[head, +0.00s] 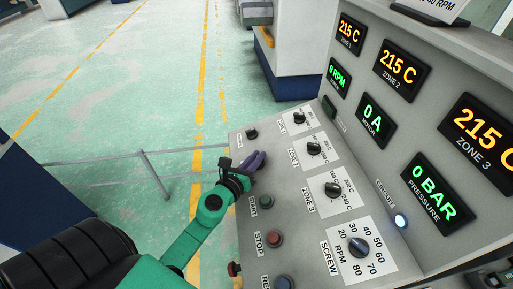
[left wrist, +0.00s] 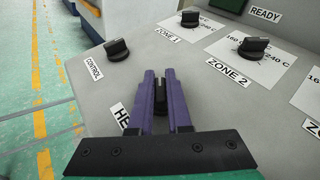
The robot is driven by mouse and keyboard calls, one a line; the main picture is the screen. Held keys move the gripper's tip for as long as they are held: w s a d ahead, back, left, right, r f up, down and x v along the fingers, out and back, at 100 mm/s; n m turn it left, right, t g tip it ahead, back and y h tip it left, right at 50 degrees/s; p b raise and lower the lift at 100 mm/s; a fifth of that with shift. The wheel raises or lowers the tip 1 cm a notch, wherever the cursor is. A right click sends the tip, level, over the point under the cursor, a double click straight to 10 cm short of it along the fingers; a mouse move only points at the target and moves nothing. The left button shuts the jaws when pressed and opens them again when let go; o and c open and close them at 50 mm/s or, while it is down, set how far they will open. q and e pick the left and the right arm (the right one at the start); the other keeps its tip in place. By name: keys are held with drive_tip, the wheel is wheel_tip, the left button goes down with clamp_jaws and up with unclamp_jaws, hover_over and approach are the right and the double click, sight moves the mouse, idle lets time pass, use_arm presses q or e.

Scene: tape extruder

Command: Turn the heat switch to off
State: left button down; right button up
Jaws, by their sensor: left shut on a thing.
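The heat switch (left wrist: 161,98) is a black knob on the sloping grey panel, between my purple fingers in the left wrist view. Its label (left wrist: 122,117) is partly covered, with only "HE" showing. My left gripper (left wrist: 160,85) is shut on this knob, one finger on each side. In the head view my left gripper (head: 256,160) reaches the panel's left side and hides the switch. The knob's grip runs roughly along the fingers; its exact setting cannot be read. My right gripper is not in view.
The control knob (left wrist: 117,49) and the zone 1 knob (left wrist: 189,18) and zone 2 knob (left wrist: 253,47) stand close by. The red stop button (head: 275,237) and screw dial (head: 358,246) are nearer. Zone displays (head: 401,69) read 215 C. Open floor lies left.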

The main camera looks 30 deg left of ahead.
use_arm(q)
drive_tip(key=n+g+y+p, duration=0.1)
drive_tip(key=n+y+p, duration=0.1)
drive_tip(key=p, duration=0.1)
drive_tip(key=n+y+p, duration=0.2)
drive_tip(key=p, duration=0.2)
drive_tip(key=shift+r+g+y, duration=0.4)
drive_tip(key=shift+a+f+n+g+y+p, duration=0.15)
drive_tip(key=shift+n+g+y+p, duration=0.35)
drive_tip(key=shift+n+y+p, duration=0.25)
drive_tip(key=shift+f+n+g+y+p, duration=0.15)
drive_tip(key=shift+n+g+y+p, duration=0.45)
drive_tip(key=shift+n, duration=0.25)
drive_tip(key=shift+f, duration=0.1)
drive_tip(key=c, duration=0.9)
unclamp_jaws()
drive_tip(key=shift+o, duration=0.2)
drive_tip(key=shift+w+f, duration=0.1)
